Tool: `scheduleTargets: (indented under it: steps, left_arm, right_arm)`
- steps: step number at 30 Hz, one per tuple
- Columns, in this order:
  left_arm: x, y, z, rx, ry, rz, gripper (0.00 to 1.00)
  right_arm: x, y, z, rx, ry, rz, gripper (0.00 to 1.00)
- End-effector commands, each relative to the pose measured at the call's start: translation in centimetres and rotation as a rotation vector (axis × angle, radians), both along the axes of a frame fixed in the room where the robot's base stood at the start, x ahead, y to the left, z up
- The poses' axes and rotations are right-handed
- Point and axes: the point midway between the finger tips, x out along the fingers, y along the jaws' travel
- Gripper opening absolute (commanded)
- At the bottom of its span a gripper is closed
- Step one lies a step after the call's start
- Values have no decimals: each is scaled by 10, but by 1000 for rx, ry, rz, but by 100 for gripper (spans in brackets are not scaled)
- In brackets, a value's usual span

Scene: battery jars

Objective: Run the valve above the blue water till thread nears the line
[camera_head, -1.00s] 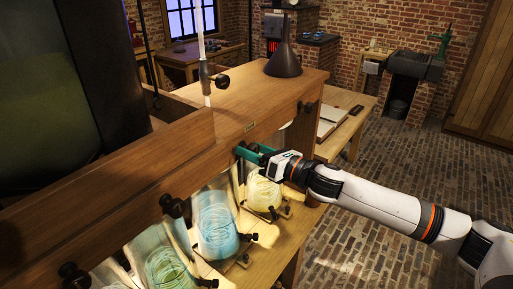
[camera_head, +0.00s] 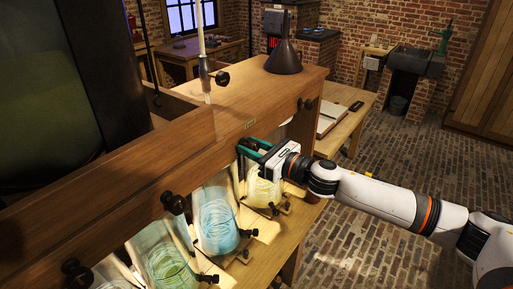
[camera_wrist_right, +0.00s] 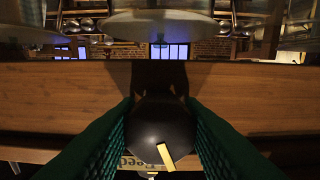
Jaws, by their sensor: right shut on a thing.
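The jar of blue water (camera_head: 218,226) stands under the wooden beam, between a green jar (camera_head: 168,268) and a pale yellow jar (camera_head: 263,186). My right gripper (camera_head: 252,149) is at the beam's front, above and between the blue and yellow jars. Its green fingers are shut on a round black valve knob (camera_wrist_right: 160,130), mostly hidden in the head view. In the right wrist view the knob has a pale pointer mark slanting down and right. An upright glass tube (camera_head: 201,38) with a black clamp stands on the beam. I cannot make out a line or thread. My left gripper is not in view.
Other black knobs (camera_head: 174,203) line the beam (camera_head: 130,178), with another to the right (camera_head: 305,105). A dark funnel (camera_head: 284,60) stands on top. A dark-framed tank (camera_head: 45,125) fills the left. The brick floor at right is clear.

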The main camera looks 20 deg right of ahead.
Motion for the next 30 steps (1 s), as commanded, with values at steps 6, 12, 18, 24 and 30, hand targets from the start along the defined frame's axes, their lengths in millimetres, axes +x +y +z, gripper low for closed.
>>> scheduleTargets:
  steps: [6,12,18,24,30]
  left_arm:
    - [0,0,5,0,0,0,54]
    - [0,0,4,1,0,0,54]
    - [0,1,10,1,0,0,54]
    - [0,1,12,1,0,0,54]
    - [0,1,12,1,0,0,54]
  right_arm:
    - [0,0,1,-192,-150,0,12]
    - [0,0,0,-199,-156,0,12]
    - [0,0,2,-310,-241,0,12]
    - [0,0,0,-403,-314,-1,12]
    - [0,0,0,-401,-312,-1,12]
